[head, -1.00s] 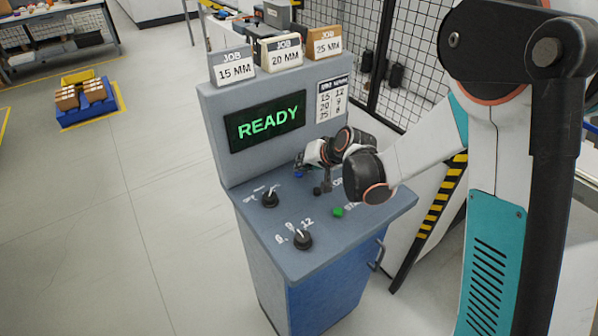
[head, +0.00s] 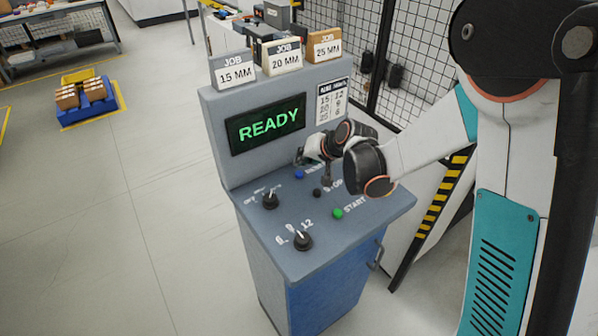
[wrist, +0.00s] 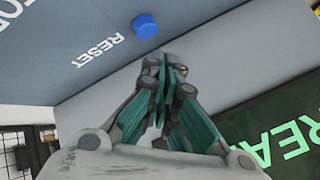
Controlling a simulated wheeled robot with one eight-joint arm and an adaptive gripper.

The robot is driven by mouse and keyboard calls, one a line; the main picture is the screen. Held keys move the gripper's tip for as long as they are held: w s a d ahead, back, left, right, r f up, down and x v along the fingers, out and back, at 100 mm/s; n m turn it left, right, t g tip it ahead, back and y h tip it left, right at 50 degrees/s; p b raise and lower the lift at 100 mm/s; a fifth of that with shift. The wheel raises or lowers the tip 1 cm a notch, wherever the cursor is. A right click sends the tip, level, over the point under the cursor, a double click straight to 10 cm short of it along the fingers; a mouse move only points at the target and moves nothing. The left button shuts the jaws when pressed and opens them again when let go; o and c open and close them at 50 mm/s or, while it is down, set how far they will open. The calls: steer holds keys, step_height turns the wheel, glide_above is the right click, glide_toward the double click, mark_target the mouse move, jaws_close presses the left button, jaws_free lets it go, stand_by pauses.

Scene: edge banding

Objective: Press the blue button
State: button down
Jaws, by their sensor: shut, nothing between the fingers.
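The blue button (head: 299,174) sits on the sloped top of the grey control console (head: 330,225), left of the RESET label. It also shows in the wrist view (wrist: 145,26), just past my fingertips. My gripper (wrist: 166,62) is shut and empty, with its tips a little short of the button in that picture and apart from it. In the head view my gripper (head: 300,157) hangs just above the blue button, partly hidden by my wrist.
A black button (head: 317,193) and a green START button (head: 338,213) sit nearby on the console. Two rotary knobs are on its left side. The screen (head: 265,123) reads READY. Three JOB blocks stand on the console's top edge.

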mark_target(302, 172)
steer(key=shift+r+p, duration=1)
steer(key=shift+r, duration=1)
steer(key=s+d+r+h+b, duration=0.2)
steer(key=s+d+r+b, duration=0.15)
steer(key=s+d, duration=0.55)
steer(key=s+d+r+h+b, duration=0.2)
steer(key=s+d+b, duration=0.25)
steer(key=s, duration=0.85)
steer(key=s+d+f+n+h+b, duration=0.1)
steer(key=s+d+f+h, duration=0.1)
steer(key=s+d, duration=0.3)
steer(key=s+f, duration=0.1)
steer(key=s, duration=0.3)
steer(key=shift+s+b, duration=0.25)
steer(key=shift+b, duration=0.15)
